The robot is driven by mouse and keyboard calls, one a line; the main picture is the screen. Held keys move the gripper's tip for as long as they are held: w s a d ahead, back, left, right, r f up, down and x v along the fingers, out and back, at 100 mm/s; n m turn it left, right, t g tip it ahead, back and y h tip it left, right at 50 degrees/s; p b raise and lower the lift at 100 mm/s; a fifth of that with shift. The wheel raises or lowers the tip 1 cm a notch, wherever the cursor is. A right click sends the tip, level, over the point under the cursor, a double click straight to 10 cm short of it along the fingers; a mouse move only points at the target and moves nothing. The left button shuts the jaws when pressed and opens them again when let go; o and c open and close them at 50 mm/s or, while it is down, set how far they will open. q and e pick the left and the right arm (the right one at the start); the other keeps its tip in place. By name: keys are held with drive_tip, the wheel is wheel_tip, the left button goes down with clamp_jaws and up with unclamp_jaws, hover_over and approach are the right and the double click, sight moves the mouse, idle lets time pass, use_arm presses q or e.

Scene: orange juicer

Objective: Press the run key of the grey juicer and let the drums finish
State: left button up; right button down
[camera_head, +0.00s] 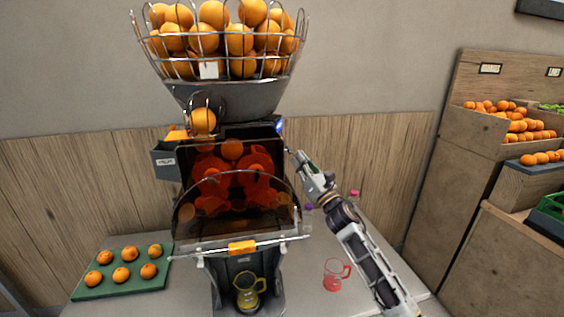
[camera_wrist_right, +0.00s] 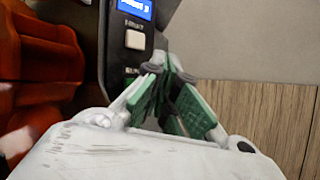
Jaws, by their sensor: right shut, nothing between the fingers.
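The grey juicer (camera_head: 225,97) stands on the counter, with red drums (camera_head: 228,175) behind its closed see-through cover. Its side panel (camera_wrist_right: 120,45) carries a lit blue display (camera_wrist_right: 135,8), also visible in the head view (camera_head: 279,126), and a pale key (camera_wrist_right: 135,40). Below that key, a green label or key (camera_wrist_right: 131,73) is partly hidden behind my right gripper. My right gripper (camera_head: 291,153) is shut and empty, its tips (camera_wrist_right: 158,66) close to the lower panel. I cannot tell whether they touch it. My left gripper is not in view.
A wire basket (camera_head: 165,60) of oranges tops the juicer. A yellow jug (camera_head: 247,291) stands beneath its spout. Wooden produce shelves (camera_head: 425,200) stand far right.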

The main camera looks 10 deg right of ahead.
drive_tip(key=shift+w+a, duration=0.35)
drive_tip(key=shift+a, duration=0.35)
drive_tip(key=shift+a+b, duration=0.15)
drive_tip(key=shift+b, duration=0.2)
idle(0.9)
drive_tip(key=shift+w+a, duration=0.2)
drive_tip(key=shift+a, duration=0.05)
drive_tip(key=shift+w+a+b, duration=0.1)
drive_tip(key=shift+a+b, duration=0.1)
drive_tip(key=shift+b, duration=0.1)
idle(0.8)
drive_tip(key=shift+a, duration=0.35)
idle(1.3)
drive_tip(key=shift+s+d+f+b, duration=0.25)
drive_tip(key=shift+f+b, duration=0.05)
drive_tip(key=shift+b, duration=0.05)
idle(0.4)
drive_tip(key=shift+d, duration=0.2)
drive_tip(key=shift+s+d+r, duration=0.1)
drive_tip(key=shift+s+d, duration=0.3)
drive_tip(key=shift+d, duration=0.35)
drive_tip(key=shift+s+d+r, duration=0.1)
drive_tip(key=shift+s+d, duration=0.25)
drive_tip(key=shift+d, duration=0.45)
drive_tip(key=shift+s+d, duration=0.4)
drive_tip(key=shift+d, duration=0.35)
